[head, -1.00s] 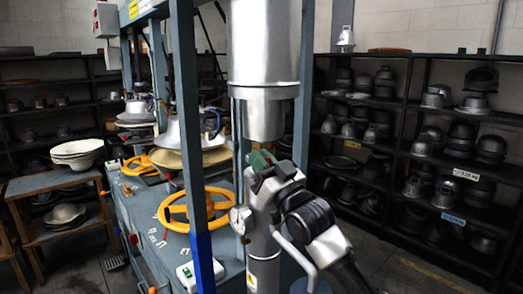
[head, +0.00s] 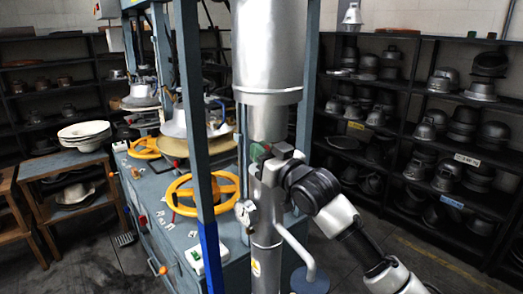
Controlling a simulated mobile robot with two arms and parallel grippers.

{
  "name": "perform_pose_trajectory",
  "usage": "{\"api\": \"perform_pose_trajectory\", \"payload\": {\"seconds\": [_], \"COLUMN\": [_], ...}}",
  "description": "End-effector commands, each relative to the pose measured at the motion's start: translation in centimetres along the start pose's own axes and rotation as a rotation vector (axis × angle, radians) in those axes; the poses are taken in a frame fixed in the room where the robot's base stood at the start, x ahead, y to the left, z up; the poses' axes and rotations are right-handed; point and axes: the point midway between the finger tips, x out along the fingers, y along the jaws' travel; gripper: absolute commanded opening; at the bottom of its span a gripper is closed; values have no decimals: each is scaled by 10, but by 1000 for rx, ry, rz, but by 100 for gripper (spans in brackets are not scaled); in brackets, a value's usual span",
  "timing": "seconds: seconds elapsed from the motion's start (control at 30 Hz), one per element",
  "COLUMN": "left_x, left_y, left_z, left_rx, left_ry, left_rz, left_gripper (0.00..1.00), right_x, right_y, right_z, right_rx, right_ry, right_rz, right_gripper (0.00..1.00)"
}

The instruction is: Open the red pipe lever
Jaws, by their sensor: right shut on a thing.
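A tall silver pipe (head: 267,60) stands upright in front of the press, with a narrower pipe (head: 267,236) below it. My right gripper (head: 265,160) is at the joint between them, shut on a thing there. A small green part (head: 260,152) shows beside the fingers. The red pipe lever is not clearly visible; the gripper hides most of that spot, and how far the lever is turned cannot be told. My right arm reaches in from the lower right. My left gripper is not in view.
A yellow handwheel (head: 178,203) and a round gauge (head: 244,212) are left of the pipe. A blue-grey press post (head: 193,110) stands close by. A black shelf (head: 420,130) with metal hat moulds is at right. A wooden stand (head: 65,162) holds pale bowls at left.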

Motion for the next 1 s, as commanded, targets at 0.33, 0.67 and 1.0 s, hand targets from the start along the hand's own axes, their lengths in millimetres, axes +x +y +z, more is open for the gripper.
{"api": "perform_pose_trajectory", "payload": {"seconds": [0.33, 0.67, 1.0], "left_x": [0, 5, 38], "left_y": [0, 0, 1], "left_z": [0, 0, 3], "left_rx": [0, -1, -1], "left_ry": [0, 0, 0], "left_rz": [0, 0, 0], "left_gripper": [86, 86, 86], "right_x": [0, -7, -67], "right_y": [0, 1, 1], "right_z": [0, 2, 6], "right_rx": [0, 0, -4], "right_ry": [1, 1, 3], "right_rz": [0, 1, 1], "right_gripper": [36, 36, 36]}}
